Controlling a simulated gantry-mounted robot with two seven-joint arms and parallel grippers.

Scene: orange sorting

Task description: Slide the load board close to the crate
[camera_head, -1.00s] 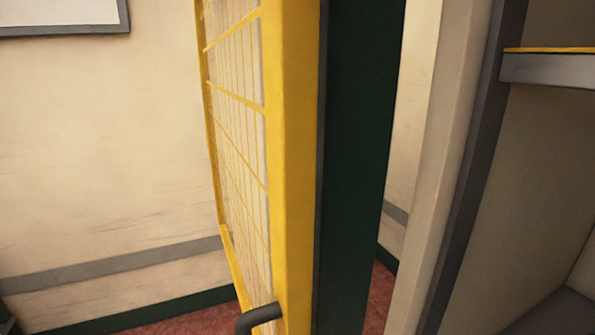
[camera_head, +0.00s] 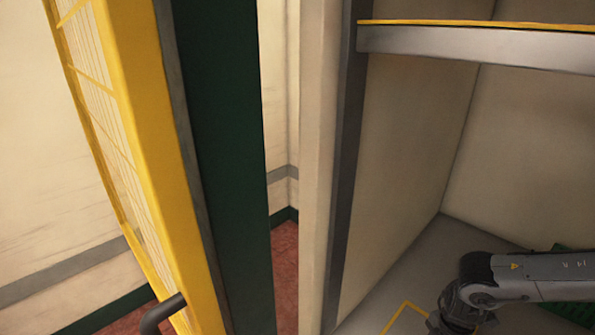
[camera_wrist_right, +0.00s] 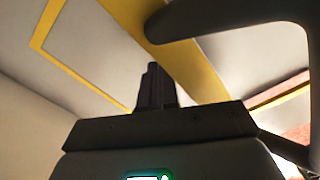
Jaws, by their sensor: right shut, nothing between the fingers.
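A tall yellow-framed board with a white gridded face stands upright at the left in the head view; I take it as the load board (camera_head: 137,130). A dark bent handle (camera_head: 163,312) sticks out near its visible lower end. In the right wrist view, my right gripper (camera_wrist_right: 154,80) is shut and empty. A dark curved bar (camera_wrist_right: 235,17), probably that handle, passes above and right of it, apart from the fingertips, with a broad yellow band behind. A small green part (camera_head: 574,257) behind my right arm may be the crate, mostly hidden. My left gripper is out of view.
A dark green upright (camera_head: 220,150) stands right beside the board, then a cream post (camera_head: 318,150). A grey shelf with a yellow edge (camera_head: 470,44) is at upper right. A yellow outline (camera_head: 402,312) marks the pale surface below. Red floor (camera_head: 284,270) shows in the gap.

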